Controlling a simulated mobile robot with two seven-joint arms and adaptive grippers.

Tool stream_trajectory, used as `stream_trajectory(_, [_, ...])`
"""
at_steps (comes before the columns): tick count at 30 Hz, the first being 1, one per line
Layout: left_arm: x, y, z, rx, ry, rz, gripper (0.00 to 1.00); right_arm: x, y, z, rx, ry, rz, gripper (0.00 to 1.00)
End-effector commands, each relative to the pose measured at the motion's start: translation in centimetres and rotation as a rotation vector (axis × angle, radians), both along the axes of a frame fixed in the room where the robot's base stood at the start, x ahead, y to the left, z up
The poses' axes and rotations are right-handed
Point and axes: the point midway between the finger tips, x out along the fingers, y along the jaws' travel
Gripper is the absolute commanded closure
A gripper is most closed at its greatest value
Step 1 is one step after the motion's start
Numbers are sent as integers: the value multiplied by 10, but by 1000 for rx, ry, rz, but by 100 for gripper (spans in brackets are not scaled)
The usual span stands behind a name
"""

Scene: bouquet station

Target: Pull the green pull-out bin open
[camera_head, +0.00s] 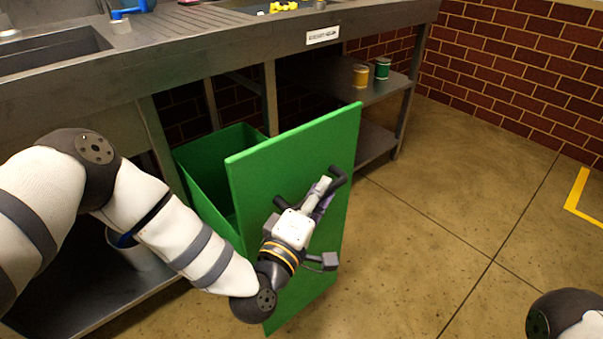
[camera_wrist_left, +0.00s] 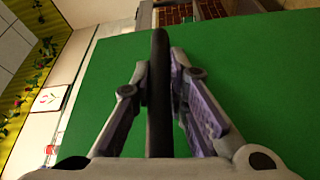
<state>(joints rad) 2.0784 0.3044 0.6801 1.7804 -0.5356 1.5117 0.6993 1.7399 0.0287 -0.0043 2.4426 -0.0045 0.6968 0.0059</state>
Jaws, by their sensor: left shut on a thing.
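The green pull-out bin (camera_head: 205,165) stands out from under the grey counter, with its open top showing behind its tall green front panel (camera_head: 300,145). A dark bar handle (camera_head: 338,174) is on the panel's outer face. My left gripper (camera_head: 325,186) is at the handle in front of the panel, shut on it. In the left wrist view the dark handle bar (camera_wrist_left: 160,80) runs between the two fingers, with the green panel (camera_wrist_left: 240,65) behind. My right gripper is not in view; only a part of my right arm shows at the bottom right.
The counter (camera_head: 200,60) has a sink at the left and yellow items on top. A lower shelf (camera_head: 385,88) holds a gold spool (camera_head: 361,75) and a green spool (camera_head: 382,68). The floor (camera_head: 440,220) right of the panel is clear up to the brick wall.

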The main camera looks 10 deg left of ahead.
Motion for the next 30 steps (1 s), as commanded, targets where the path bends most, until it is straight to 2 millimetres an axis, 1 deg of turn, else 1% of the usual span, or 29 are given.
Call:
stream_trajectory(1, [-4,-5,1,-2,0,-2,100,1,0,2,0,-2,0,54])
stream_trajectory(6, [-11,-14,0,-1,-1,-1,100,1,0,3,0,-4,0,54])
stream_trajectory(18, [-12,-16,0,-1,-1,0,100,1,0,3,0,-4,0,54])
stream_trajectory(19, [-12,-16,0,-1,-1,0,84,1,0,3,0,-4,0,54])
stream_trajectory(20, [-12,-16,0,-1,-1,0,77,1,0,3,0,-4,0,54])
stream_trajectory(21, [-12,-16,0,-1,-1,0,68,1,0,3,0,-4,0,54])
stream_trajectory(22, [-12,-16,0,-1,-1,0,65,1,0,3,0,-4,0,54])
stream_trajectory(30, [-13,-15,0,0,0,0,65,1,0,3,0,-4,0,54])
